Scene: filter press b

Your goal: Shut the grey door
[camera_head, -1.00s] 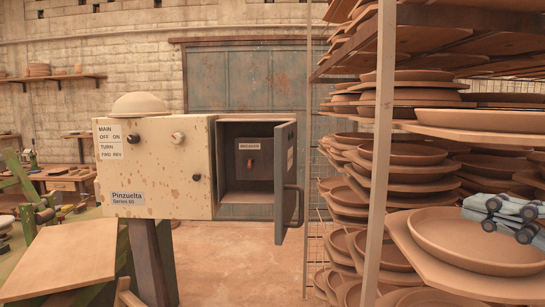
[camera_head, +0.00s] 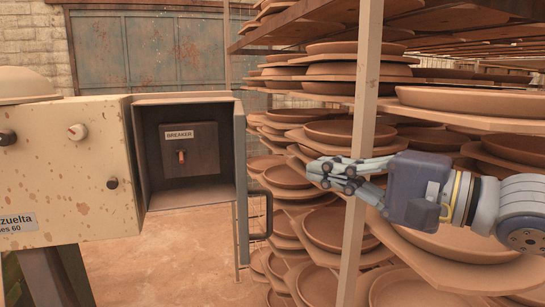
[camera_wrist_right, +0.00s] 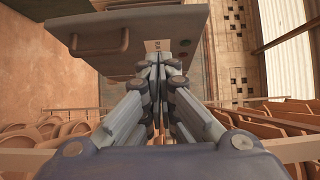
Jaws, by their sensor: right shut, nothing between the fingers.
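The grey door (camera_head: 242,185) stands open on the right side of the breaker compartment (camera_head: 189,150), swung out toward me. Its dark bar handle (camera_head: 261,214) is on the face turned to the right. My right gripper (camera_head: 312,172) is shut and empty, to the right of the door and apart from it in the head view. In the right wrist view the closed fingertips (camera_wrist_right: 158,58) point at the door (camera_wrist_right: 140,30), beside a small label, with the handle (camera_wrist_right: 100,45) to their left. I cannot tell whether they touch. My left gripper is not in view.
A rack (camera_head: 358,130) of plates on boards fills the right side, with its upright post close to my right gripper. The speckled machine box (camera_head: 85,165) stands left of the compartment. The floor (camera_head: 170,265) below the door is clear.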

